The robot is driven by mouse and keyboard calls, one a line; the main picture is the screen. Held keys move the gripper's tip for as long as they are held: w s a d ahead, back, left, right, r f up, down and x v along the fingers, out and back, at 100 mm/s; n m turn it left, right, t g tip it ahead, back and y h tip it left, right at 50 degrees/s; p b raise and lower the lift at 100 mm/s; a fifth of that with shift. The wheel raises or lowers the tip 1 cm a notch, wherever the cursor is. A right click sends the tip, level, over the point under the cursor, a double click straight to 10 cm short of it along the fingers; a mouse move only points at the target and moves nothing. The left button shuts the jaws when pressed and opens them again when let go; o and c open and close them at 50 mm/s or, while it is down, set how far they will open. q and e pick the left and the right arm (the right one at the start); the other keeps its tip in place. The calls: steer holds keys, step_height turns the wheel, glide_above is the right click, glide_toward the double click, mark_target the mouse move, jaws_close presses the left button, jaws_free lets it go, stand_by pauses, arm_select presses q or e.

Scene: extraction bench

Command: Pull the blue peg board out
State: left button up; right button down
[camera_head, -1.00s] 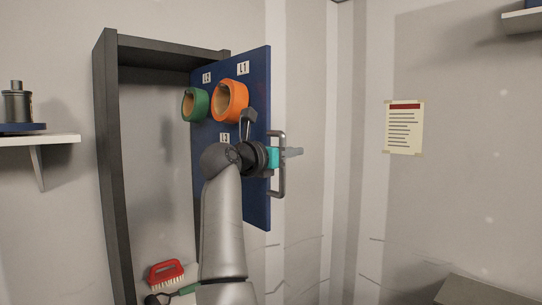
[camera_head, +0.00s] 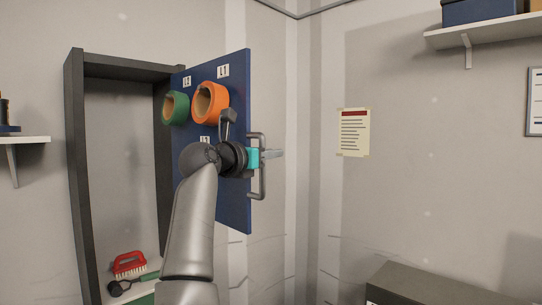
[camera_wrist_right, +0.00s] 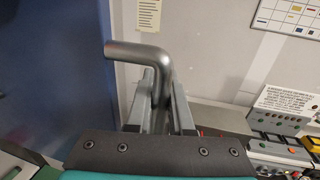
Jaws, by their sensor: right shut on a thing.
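The blue peg board (camera_head: 233,110) stands upright, sticking out at the right side of a dark cabinet frame (camera_head: 76,170). It carries a green ring (camera_head: 168,108), an orange ring (camera_head: 222,104) and white labels. A grey bar handle (camera_head: 262,185) is on its right edge. My right gripper (camera_head: 270,154) is shut on this handle. In the right wrist view the bent handle tube (camera_wrist_right: 138,52) passes between the fingers (camera_wrist_right: 160,90), with the blue board (camera_wrist_right: 55,60) at left. My right arm covers the board's lower left. My left gripper is not in view.
A paper notice (camera_head: 354,132) hangs on the right wall. A grey box (camera_head: 425,285) stands at lower right.

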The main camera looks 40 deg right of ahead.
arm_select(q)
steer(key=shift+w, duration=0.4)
arm_select(e)
steer(key=shift+s, duration=0.1)
steer(key=c, duration=1.2)
jaws_free()
steer(key=shift+c, duration=0.2)
steer(key=o, duration=0.4)
steer(key=shift+s, duration=0.2)
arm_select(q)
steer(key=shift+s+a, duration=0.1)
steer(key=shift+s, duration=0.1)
arm_select(e)
steer(key=shift+o, duration=0.2)
steer(key=shift+w, duration=0.1)
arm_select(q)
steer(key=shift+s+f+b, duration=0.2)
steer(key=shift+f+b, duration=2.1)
arm_select(e)
steer(key=v, duration=1.5)
steer(key=shift+a, duration=0.15)
